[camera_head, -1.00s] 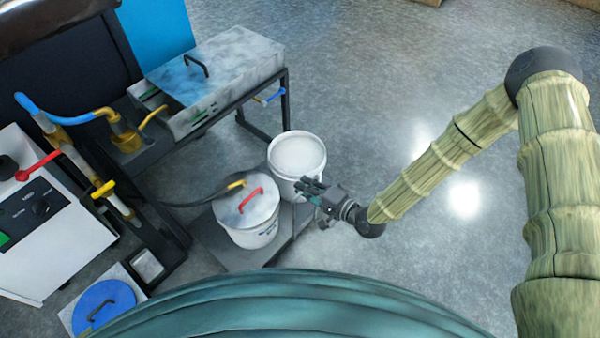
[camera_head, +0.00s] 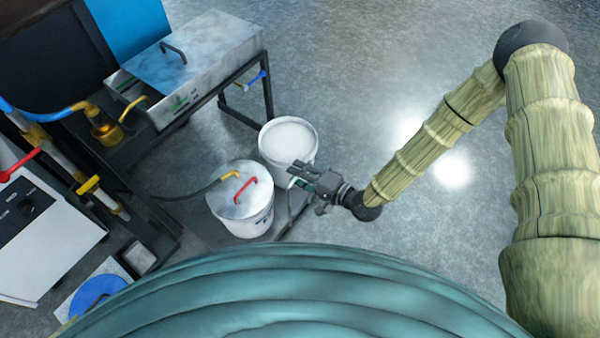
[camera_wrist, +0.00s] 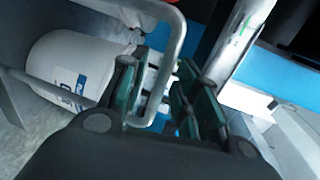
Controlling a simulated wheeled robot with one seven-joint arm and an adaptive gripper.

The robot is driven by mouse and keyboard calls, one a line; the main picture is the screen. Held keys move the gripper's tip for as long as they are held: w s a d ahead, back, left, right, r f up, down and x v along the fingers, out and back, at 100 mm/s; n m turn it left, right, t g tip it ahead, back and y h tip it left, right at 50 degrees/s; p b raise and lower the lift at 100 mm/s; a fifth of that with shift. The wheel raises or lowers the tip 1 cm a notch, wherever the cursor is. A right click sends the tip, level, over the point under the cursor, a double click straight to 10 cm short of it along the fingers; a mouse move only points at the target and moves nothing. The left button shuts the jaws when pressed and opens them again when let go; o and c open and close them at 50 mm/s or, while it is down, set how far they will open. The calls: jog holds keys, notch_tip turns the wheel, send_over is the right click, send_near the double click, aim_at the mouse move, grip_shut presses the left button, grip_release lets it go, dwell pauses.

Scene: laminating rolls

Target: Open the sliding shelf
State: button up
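The low grey shelf (camera_head: 285,217) carries a white lidded bucket (camera_head: 243,222) with a red handle. It is partly hidden behind my own body. My gripper (camera_head: 300,178) is low at the shelf's right side, beside the open white bucket (camera_head: 289,145). In the wrist view, a bent grey metal handle (camera_wrist: 174,60) passes down between the two fingers of my gripper (camera_wrist: 158,100). The fingers are apart, with clear room around the bar. Whether either finger touches it I cannot tell. A white bucket (camera_wrist: 75,65) also shows there at the left.
A table with a grey metal box (camera_head: 205,60) and black handle stands at the upper left. A white control cabinet (camera_head: 45,235) and a blue round lid (camera_head: 97,295) are at the left. A hose runs to the lidded bucket. The floor (camera_head: 400,60) at the right is clear.

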jog(key=v, duration=1.2)
jog(key=shift+r, duration=0.1)
dwell(0.4)
jog(key=s+d+f+n+g+h, duration=0.4)
jog(key=s+f+h, duration=0.3)
jog(key=s+f, duration=0.35)
jog(key=s+d+f+n+g+h, duration=0.2)
jog(key=s+d+g+h, duration=0.3)
jog(key=s+d, duration=0.75)
notch_tip(320, 180, up, 33)
jog(key=h+p, duration=0.1)
jog(key=p, duration=3.1)
jog(key=shift+w+d+t+h, duration=0.3)
jog(key=shift+w+t, duration=0.05)
jog(key=shift+t, duration=0.05)
jog(key=shift+f, duration=0.15)
